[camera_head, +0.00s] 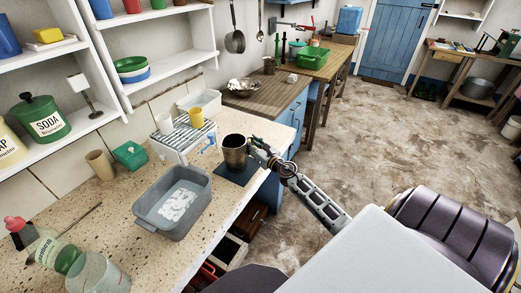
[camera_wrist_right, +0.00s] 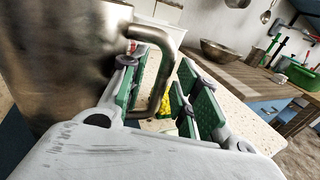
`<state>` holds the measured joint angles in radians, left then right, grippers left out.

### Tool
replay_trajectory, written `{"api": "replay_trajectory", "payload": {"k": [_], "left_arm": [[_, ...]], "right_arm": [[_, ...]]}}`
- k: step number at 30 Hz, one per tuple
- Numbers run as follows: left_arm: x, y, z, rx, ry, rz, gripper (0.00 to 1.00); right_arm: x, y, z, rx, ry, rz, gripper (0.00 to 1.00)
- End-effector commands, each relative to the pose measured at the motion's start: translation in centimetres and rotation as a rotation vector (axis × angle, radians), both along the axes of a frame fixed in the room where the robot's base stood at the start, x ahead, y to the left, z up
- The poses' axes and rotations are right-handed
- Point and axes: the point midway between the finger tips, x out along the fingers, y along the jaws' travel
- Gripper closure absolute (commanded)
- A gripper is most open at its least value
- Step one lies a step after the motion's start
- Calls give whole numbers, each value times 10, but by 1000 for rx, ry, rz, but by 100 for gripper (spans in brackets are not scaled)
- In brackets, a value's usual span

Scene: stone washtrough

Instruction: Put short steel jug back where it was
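The short steel jug (camera_head: 235,151) stands upright on a dark blue-grey mat (camera_head: 243,176) near the front edge of the stone counter. In the right wrist view the jug (camera_wrist_right: 60,60) fills the left side, with its handle (camera_wrist_right: 167,62) pointing toward my gripper. My right gripper (camera_head: 258,151) is at the jug's right side. In the wrist view the right gripper (camera_wrist_right: 165,95) is open, one finger inside the handle loop and the other outside it, with gaps showing beside the handle. My left gripper is not in view.
A grey basin (camera_head: 174,218) stands left of the jug. A white rack (camera_head: 180,143) with cups is behind it. A bottle (camera_head: 50,248) and a clear container (camera_head: 98,273) stand at the front left. A wooden worktop (camera_head: 268,98) holding a metal bowl (camera_head: 242,87) lies beyond.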

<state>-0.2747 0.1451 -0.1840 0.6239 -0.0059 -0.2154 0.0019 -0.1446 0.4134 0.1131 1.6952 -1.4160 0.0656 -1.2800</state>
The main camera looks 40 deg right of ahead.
Motion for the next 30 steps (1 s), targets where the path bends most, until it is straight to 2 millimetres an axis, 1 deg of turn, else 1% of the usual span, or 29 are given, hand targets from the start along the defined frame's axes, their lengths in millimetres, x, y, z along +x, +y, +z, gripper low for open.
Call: {"api": "replay_trajectory", "payload": {"k": [5,23,30], "left_arm": [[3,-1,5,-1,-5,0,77],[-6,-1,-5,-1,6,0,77],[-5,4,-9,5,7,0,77]], "right_arm": [[-1,0,5,0,0,0,69],[-47,0,2,1,1,0,69],[-66,0,2,1,0,0,69]]}}
